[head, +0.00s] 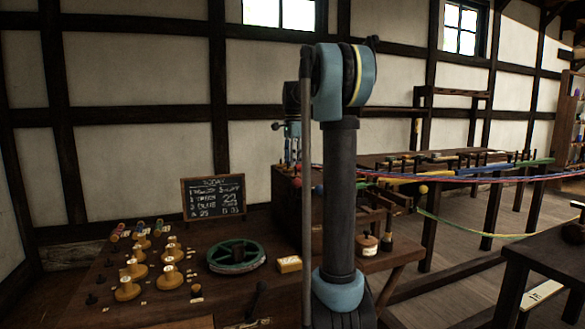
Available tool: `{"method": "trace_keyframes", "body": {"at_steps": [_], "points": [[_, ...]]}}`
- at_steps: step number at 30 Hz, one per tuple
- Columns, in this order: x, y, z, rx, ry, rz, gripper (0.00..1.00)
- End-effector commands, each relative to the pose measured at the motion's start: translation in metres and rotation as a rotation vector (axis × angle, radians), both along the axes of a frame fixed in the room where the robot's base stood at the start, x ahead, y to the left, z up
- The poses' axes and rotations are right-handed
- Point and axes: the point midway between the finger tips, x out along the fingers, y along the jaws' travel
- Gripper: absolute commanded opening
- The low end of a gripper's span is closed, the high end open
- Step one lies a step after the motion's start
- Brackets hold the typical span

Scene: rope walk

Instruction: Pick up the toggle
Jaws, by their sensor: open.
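I cannot tell with certainty which thing is the toggle; no piece stands out clearly as it. My gripper (292,156) hangs beyond my arm, above the back of the bench, small and partly hidden. It is open, and I see nothing held in it.
The dark bench (150,312) carries several yellow spools (127,290), a green wheel (236,256) and a chalkboard (213,196). A dark handle (257,300) stands near the front. Coloured ropes (450,178) stretch right over trestles. Another table (545,252) stands at right.

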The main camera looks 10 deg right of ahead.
Motion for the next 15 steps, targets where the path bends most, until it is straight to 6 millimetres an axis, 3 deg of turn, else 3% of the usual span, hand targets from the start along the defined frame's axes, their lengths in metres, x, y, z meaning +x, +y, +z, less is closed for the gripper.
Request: {"method": "trace_keyframes", "body": {"at_steps": [7,12,13,15], "points": [[0.0001,-0.0007,-0.0016,0.0,0.0,-0.001,0.45],[0.0001,-0.0009,-0.0015,0.0,0.0,-0.001,0.09],[0.0001,-0.0009,-0.0014,0.0,0.0,-0.001,0.04],[0.0001,-0.001,-0.0014,0.0,0.0,-0.001,0.04]]}}
